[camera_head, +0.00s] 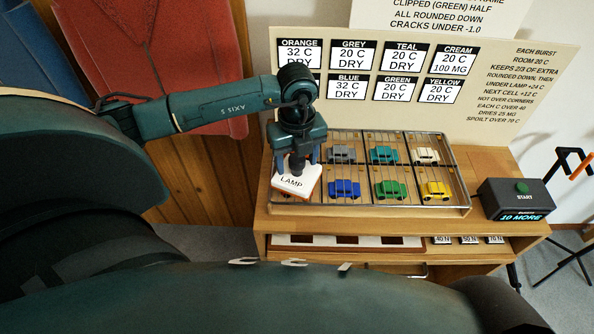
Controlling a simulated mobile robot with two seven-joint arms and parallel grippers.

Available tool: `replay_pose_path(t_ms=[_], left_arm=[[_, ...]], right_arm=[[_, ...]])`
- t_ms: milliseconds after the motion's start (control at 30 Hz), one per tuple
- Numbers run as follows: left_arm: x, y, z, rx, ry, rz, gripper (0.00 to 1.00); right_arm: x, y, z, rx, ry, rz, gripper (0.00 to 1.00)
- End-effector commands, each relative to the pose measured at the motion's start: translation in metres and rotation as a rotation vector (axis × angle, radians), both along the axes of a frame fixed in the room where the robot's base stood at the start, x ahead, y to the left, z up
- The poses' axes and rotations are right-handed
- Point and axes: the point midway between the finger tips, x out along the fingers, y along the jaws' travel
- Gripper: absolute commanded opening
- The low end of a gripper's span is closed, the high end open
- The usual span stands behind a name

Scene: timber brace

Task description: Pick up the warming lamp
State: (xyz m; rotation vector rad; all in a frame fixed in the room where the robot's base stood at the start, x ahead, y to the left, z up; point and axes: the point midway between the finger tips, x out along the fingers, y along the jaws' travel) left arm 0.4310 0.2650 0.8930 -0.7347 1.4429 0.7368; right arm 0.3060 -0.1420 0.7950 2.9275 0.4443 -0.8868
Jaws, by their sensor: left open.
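The warming lamp (291,184) is a white block marked LAMP with an orange-brown lower edge. It sits at the left end of the wire-topped tray (435,213), over the front left cell. My left gripper (297,160) points down right above the lamp, its blue fingers apart. A dark stem shows between the fingers; I cannot tell whether it belongs to the lamp or whether the fingers touch it. The car under the lamp, if any, is hidden. My right gripper is out of view.
The tray holds several small cars: grey (341,154), teal (384,154), cream (426,155), blue (344,189), green (391,190) and yellow (435,190). A sign board (500,110) stands behind. A black START box (516,200) is at right. A lower shelf (440,256) holds labelled cards.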

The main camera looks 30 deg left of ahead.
Motion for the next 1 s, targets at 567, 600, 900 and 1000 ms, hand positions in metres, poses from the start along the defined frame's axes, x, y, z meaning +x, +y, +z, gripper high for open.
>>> replay_pose_path(t_ms=[567,600,900,1000], left_arm=[[0.0003,-0.0006,-0.0148,-0.001,-0.002,-0.001,0.43],[0.0003,-0.0006,-0.0148,-0.001,-0.002,-0.001,0.40],[0.0004,-0.0005,-0.0146,-0.001,-0.002,-0.001,0.15],[0.0004,-0.0005,-0.0145,-0.001,-0.002,-0.001,0.07]], right_arm=[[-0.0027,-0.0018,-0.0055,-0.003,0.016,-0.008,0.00],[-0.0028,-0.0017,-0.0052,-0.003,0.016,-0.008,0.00],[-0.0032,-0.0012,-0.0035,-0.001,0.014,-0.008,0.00],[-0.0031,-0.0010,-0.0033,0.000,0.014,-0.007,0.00]])
